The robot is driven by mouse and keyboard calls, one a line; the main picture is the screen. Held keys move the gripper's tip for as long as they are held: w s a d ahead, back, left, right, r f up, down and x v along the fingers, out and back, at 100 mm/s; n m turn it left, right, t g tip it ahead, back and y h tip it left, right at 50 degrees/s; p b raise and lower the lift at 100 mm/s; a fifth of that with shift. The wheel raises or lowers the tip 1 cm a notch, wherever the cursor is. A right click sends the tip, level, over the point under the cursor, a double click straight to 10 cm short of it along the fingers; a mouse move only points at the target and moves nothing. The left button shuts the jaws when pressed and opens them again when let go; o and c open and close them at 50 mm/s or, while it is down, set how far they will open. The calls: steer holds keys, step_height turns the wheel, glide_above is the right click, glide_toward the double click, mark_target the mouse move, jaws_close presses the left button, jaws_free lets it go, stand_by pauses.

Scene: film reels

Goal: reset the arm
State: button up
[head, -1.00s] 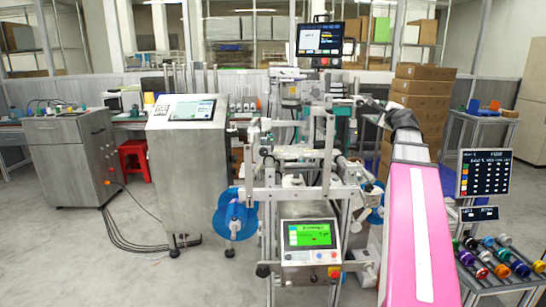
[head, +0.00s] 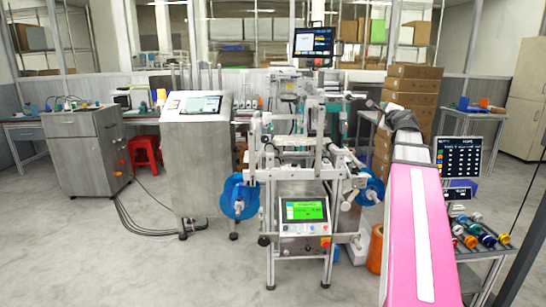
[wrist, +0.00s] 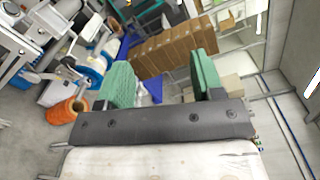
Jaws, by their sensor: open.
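My gripper (wrist: 162,80) shows in the wrist view as two green fingers standing well apart. It is open, with nothing between the fingertips. Beyond it are stacked brown boxes and floor. In the head view, my pink arm with a white stripe reaches forward on the right. Its far end stands in front of the boxes, and the fingers cannot be made out there.
A metal machine with a green-screen panel (head: 304,211) stands ahead, left of my arm. Blue reels (head: 239,197) hang on it. An orange spool (wrist: 68,111) stands on the floor. Brown boxes (head: 416,88) and a rack of coloured reels (head: 487,239) are right. Floor is clear front left.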

steer(key=s+a+f+n+g+y, duration=0.1)
steer(key=a+f+n+g, duration=0.3)
steer(key=f, duration=0.7)
steer(key=s+a+f+n+g+y, duration=0.1)
steer(key=s+a+f+n+g, duration=0.15)
steer(key=a+f, duration=0.6)
steer(key=s+a+f+n+g, duration=0.1)
steer(key=a+f+n+g, duration=0.3)
steer(key=f, duration=0.8)
steer(key=s+a+f+n+g+h, duration=0.1)
steer(key=s+a+f+n+g, duration=0.1)
steer(key=s+f, duration=0.4)
steer(key=s+a+f+n+g, duration=0.2)
steer(key=s+f+n, duration=0.3)
steer(key=f, duration=0.4)
steer(key=s+a+f+n+g+h, duration=0.1)
steer(key=s+a+f+n+g, duration=0.2)
steer(key=s+f, duration=0.4)
steer(key=shift+s+f+n+h, duration=0.15)
steer(key=shift+s+n+h, duration=0.15)
steer(key=shift+n, duration=0.05)
